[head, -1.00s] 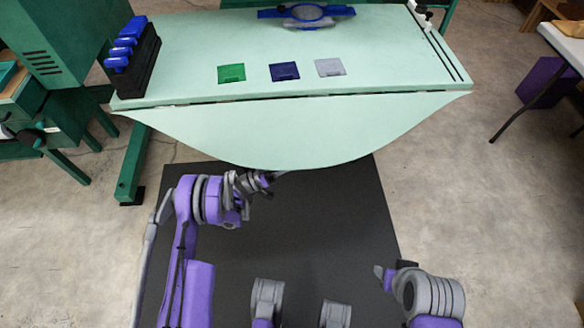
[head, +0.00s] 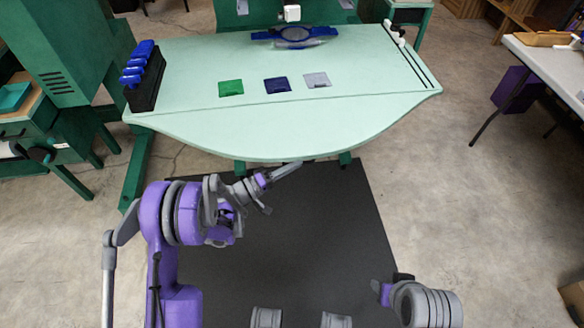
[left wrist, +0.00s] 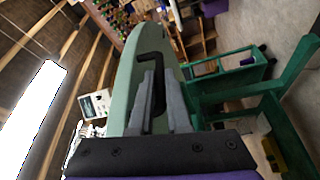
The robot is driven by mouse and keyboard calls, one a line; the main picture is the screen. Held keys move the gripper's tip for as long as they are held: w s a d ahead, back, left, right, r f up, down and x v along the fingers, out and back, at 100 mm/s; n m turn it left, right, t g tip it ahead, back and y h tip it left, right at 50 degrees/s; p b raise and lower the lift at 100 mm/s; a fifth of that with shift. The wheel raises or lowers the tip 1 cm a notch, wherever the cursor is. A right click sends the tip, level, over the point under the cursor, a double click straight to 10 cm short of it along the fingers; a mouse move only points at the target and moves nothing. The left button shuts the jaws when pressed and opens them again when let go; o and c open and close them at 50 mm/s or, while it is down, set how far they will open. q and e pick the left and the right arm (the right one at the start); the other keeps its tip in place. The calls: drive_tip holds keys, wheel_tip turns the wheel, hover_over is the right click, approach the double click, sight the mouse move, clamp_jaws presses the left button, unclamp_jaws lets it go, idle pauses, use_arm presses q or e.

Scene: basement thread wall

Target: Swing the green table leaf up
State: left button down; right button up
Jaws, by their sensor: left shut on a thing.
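The green table leaf (head: 280,138) is the pale green, curved front part of the table (head: 350,62). In the head view it looks about level with the tabletop, and a thin seam runs between them. My left gripper (head: 285,172) is at the leaf's front edge. In the left wrist view, my left gripper (left wrist: 157,100) is shut on a black bent handle (left wrist: 152,60), with the pale green leaf (left wrist: 126,85) behind it. The handle is hidden in the head view.
A dark mat (head: 300,240) covers the floor before the table. A white table (head: 550,60) stands at right.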

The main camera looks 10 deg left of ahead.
sight(294, 160)
use_arm(q)
drive_tip(key=shift+s+d+r+p, duration=0.1)
drive_tip(key=shift+r+p, duration=0.1)
drive_tip(key=shift+r, duration=0.45)
drive_tip(key=shift+s+d+r+p, duration=0.1)
drive_tip(key=shift+r+p, duration=0.05)
drive_tip(key=shift+r, duration=0.5)
drive_tip(key=shift+a+r, duration=0.1)
drive_tip(key=shift+r, duration=0.05)
drive_tip(key=c, duration=1.2)
unclamp_jaws()
drive_tip(key=shift+o, duration=0.2)
drive_tip(key=shift+s+a, duration=0.1)
drive_tip(key=v, duration=1)
drive_tip(key=shift+s+a, duration=0.15)
drive_tip(key=shift+a, duration=0.05)
